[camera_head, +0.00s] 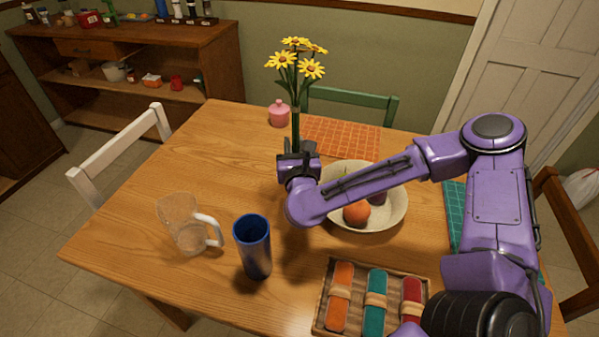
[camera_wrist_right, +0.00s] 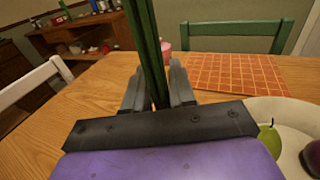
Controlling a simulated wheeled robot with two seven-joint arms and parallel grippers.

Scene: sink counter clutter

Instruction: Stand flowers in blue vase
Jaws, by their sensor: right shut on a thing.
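The yellow flowers (camera_head: 297,62) stand upright in my right gripper (camera_head: 297,150), with their heads at the top and green stems below. My right gripper is shut on the stems, above the middle of the table. In the right wrist view the green stems (camera_wrist_right: 150,50) pass between the two fingers (camera_wrist_right: 159,92). The blue vase (camera_head: 254,246) stands upright on the table, nearer the front and to the left of the gripper, apart from it. The lower stem ends are hidden behind the gripper in the head view. My left gripper is not in view.
A clear pitcher (camera_head: 186,226) stands just left of the vase. A cream fruit bowl (camera_head: 393,218) lies beneath my right arm. A tray (camera_head: 320,322) with rolled napkins is at front right. A pink jar (camera_head: 279,114) and orange mat (camera_head: 345,137) are behind. The left tabletop is clear.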

